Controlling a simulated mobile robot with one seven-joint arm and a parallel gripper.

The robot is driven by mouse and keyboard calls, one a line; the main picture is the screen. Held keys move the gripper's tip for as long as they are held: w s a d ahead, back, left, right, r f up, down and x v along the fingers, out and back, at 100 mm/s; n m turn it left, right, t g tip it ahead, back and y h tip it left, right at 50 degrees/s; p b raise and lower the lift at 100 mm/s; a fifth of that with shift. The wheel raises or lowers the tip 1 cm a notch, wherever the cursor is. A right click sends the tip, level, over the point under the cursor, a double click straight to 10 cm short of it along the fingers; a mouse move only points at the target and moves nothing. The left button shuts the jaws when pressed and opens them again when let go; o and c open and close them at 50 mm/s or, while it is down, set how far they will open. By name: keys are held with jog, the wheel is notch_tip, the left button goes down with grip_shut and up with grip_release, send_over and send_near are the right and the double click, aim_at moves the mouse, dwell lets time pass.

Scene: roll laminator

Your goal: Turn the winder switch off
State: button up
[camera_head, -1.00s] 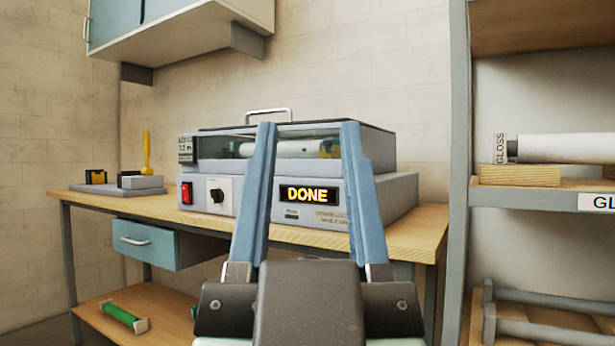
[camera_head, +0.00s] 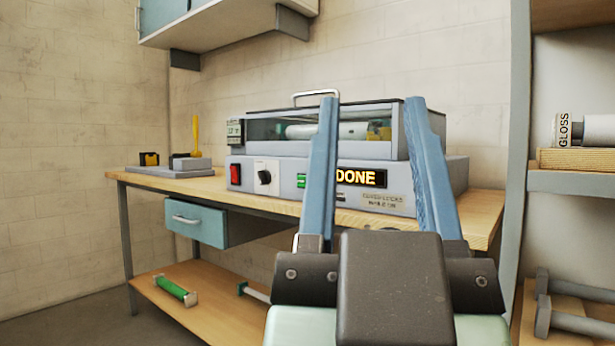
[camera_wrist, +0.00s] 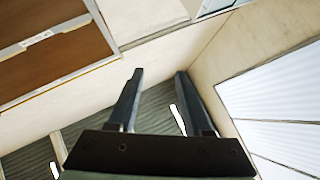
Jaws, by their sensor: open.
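The laminator (camera_head: 430,172) is a grey machine on the wooden bench, with a lit "DONE" display (camera_head: 362,178). Its front panel carries a red rocker switch (camera_head: 235,174), a black knob on a white plate (camera_head: 265,177) and a small green element (camera_head: 301,181). I see no readable label telling which is the winder switch. My gripper (camera_head: 372,98) is open and empty, its blue fingers raised in front of the machine, right of the knob and rocker. The left finger covers part of the panel. The wrist view shows the open fingers (camera_wrist: 158,72) but no laminator panel.
A small tray with a yellow-handled tool (camera_head: 196,130) stands at the bench's left end. A blue drawer (camera_head: 197,223) hangs below. A green roll (camera_head: 175,290) lies on the lower shelf. A shelf rack (camera_head: 518,150) stands at right. A wall cabinet hangs above.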

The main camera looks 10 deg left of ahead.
jog(key=shift+r, duration=0.1)
jog(key=c, duration=0.4)
jog(key=shift+r+p, duration=0.35)
jog(key=shift+p, duration=0.1)
jog(key=shift+c, duration=0.9)
notch_tip(320, 180, up, 46)
jog(key=p, duration=4.6)
grip_shut()
jog(key=shift+f, duration=0.2)
jog(key=shift+w+a, duration=0.1)
